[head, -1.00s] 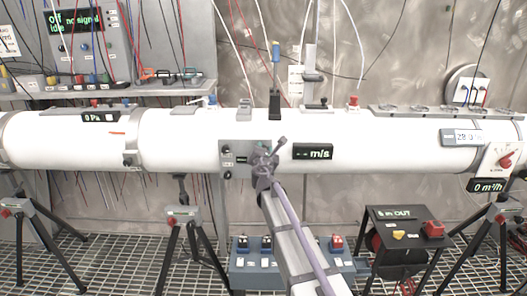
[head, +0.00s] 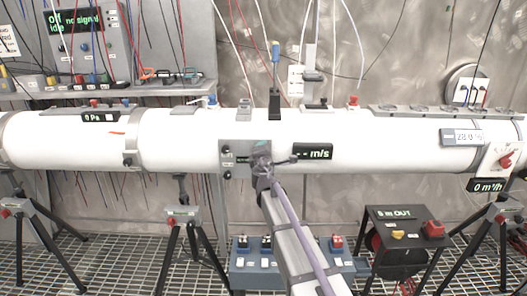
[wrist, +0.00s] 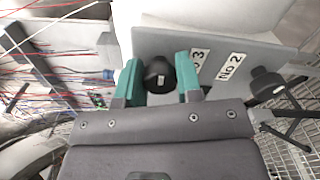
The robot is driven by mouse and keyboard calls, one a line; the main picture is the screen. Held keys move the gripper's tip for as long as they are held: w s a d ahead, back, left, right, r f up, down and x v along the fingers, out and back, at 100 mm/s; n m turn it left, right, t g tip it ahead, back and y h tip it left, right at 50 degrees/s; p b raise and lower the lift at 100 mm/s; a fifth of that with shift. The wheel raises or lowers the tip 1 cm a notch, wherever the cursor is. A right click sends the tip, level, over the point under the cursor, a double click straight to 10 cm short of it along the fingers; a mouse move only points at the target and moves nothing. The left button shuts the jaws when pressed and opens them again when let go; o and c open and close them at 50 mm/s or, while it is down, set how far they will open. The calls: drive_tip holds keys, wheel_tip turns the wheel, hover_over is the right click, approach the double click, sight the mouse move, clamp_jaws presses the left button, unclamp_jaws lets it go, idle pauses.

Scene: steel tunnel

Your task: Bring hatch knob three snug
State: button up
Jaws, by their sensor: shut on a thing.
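The hatch plate (head: 232,146) is a grey panel on the front of the white pipe (head: 380,150). In the wrist view the plate (wrist: 180,38) carries labels "No 3" (wrist: 198,65) and "No 2" (wrist: 232,67). Hatch knob three (wrist: 159,77), round and black, sits between the teal fingers of my gripper (wrist: 160,82), which is shut on it. Another black knob (wrist: 268,86) stands right of the "No 2" label, apart from the fingers. In the head view my gripper (head: 262,150) covers the right part of the plate and hides knob three.
An m/s display (head: 313,152) is just right of my gripper. A blue box with switches (head: 250,262) stands on the grating below. A black box with a red button (head: 400,225) stands at the lower right. Wires hang above the pipe.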

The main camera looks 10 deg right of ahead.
drive_tip(key=shift+m, duration=0.3)
drive_tip(key=o, duration=0.9)
drive_tip(key=shift+o, duration=0.2)
drive_tip(key=shift+s, duration=0.1)
drive_tip(key=v, duration=1)
drive_tip(key=shift+s, duration=0.3)
